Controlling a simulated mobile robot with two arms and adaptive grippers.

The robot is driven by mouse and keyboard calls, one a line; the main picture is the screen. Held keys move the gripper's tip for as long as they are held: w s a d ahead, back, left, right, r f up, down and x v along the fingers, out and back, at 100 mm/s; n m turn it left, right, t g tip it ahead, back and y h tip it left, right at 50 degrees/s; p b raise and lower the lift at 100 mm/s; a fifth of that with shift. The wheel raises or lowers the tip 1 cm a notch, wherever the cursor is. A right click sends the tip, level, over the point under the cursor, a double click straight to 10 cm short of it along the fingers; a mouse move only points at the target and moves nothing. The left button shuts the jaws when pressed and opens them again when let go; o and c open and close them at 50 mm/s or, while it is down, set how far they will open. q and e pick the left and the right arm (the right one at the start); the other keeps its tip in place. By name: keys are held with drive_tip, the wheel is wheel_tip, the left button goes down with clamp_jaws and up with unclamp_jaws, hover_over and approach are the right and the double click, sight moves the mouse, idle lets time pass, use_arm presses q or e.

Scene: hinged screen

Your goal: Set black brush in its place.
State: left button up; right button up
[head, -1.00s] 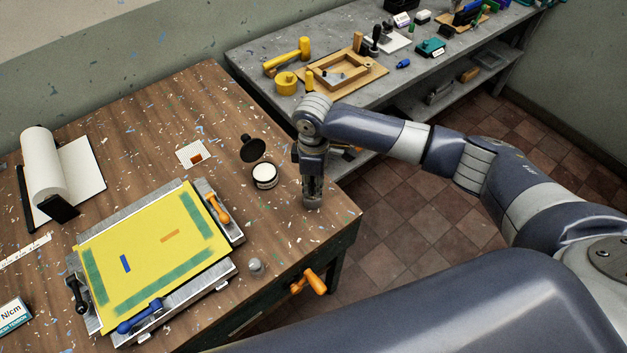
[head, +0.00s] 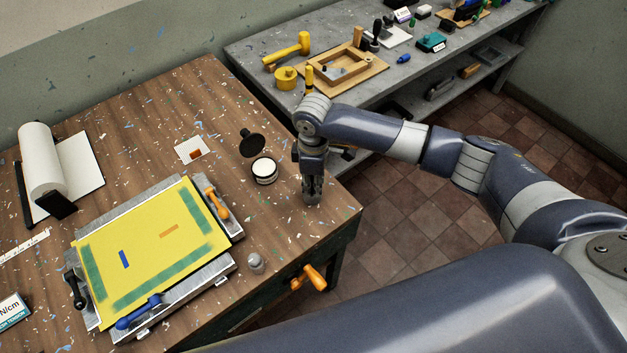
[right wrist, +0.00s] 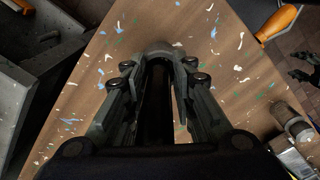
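My right gripper (head: 312,195) points down over the near right corner of the brown worktable (head: 330,215), to the right of an open jar. In the right wrist view my fingers (right wrist: 160,58) are close together with a dark, upright thing between them, which I take to be the black brush (right wrist: 157,105). A grey rounded edge shows at the fingertips. The brush is mostly hidden by the fingers, and I cannot tell whether it touches the tabletop.
The white-filled jar (head: 265,170) and a black disc-shaped thing (head: 253,146) stand left of my gripper. The yellow hinged screen (head: 145,235) lies further left. An orange handle (head: 312,278) sticks out at the table's front. A grey bench (head: 415,75) with tools stands behind.

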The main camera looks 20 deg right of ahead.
drive_tip(key=shift+o, duration=0.9)
drive_tip(key=shift+r, duration=0.1)
wheel_tip(320, 180, up, 12)
drive_tip(key=shift+f, duration=0.1)
drive_tip(key=shift+s+f, duration=0.1)
